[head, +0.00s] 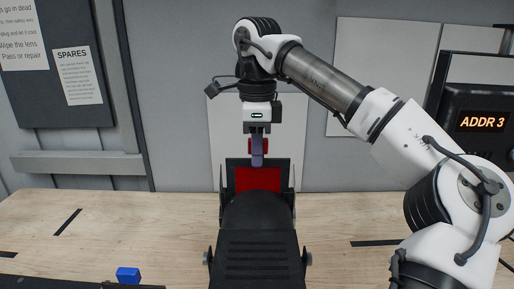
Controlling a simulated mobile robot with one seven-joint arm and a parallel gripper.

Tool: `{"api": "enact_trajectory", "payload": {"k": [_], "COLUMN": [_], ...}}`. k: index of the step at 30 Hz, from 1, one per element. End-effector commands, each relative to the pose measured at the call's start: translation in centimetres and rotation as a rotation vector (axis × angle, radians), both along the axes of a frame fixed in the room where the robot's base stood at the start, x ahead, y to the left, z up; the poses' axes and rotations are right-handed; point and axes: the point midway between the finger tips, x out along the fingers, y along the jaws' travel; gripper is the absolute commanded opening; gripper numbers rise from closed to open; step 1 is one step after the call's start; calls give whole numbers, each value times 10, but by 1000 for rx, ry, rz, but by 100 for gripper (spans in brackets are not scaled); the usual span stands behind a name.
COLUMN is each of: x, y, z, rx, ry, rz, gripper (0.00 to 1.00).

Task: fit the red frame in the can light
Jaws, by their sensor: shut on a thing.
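The black can light (258,250) stands on the bench in the middle of the head view, its ribbed back towards me. The red frame (258,179) shows as a red panel with dark borders, upright at the can light's far end. A small red part shows above it, behind my gripper's fingers. My gripper (257,160) points down over the red frame's top edge and is shut on it. The red frame's lower part is hidden behind the can light, so I cannot tell how deep it sits or whether it is in the slot.
A blue block (128,275) lies at the front left of the wooden bench (160,220). A dark display box (482,122) reading ADDR 3 stands at the right, behind my arm. Notices (77,75) hang on the back wall. The bench left of the can light is mostly clear.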

Motion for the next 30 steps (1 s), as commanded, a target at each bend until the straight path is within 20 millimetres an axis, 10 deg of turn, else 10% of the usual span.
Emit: {"api": "enact_trajectory", "payload": {"k": [30], "x": [0], "y": [0], "z": [-26], "rx": [0], "ry": [0], "rz": [-1], "gripper": [0]}}
